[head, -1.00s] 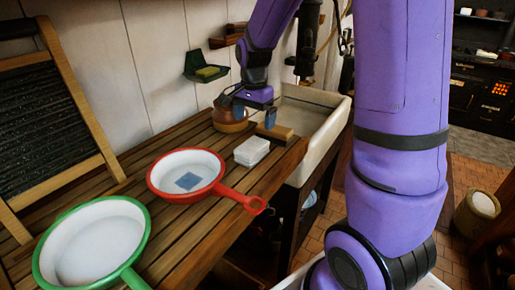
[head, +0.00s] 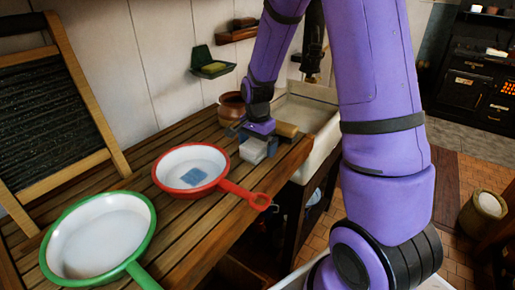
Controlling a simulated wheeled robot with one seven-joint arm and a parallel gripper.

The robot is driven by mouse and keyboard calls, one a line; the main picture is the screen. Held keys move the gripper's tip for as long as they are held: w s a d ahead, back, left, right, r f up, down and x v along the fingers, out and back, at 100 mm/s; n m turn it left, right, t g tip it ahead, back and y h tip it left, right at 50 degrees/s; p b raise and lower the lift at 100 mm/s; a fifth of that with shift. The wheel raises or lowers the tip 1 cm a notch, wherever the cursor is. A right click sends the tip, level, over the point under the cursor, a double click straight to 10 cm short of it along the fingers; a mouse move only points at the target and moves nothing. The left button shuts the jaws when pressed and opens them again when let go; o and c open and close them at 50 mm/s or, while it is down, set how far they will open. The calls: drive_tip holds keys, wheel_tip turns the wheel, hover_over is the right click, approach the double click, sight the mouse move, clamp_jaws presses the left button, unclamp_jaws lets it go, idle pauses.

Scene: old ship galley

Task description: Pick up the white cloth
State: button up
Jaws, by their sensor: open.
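The white cloth (head: 252,152), a small folded white block, lies on the slatted wooden counter near its right edge, just right of the red-rimmed pan. My gripper (head: 256,139) is open right over the cloth, pointing down, with its fingers around the cloth's upper part. The gripper hides the top and back of the cloth. Whether the fingers touch it I cannot tell.
The red-rimmed pan (head: 212,165) holds a blue square (head: 193,176); its handle reaches towards the counter edge. A green-rimmed pan (head: 82,250) is in front. A brown pot (head: 231,106), a tan block (head: 287,130) and the sink (head: 325,150) are beyond the gripper.

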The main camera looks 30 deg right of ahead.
drive_tip(key=shift+f, duration=0.15)
drive_tip(key=c, duration=1)
drive_tip(key=shift+c, duration=0.2)
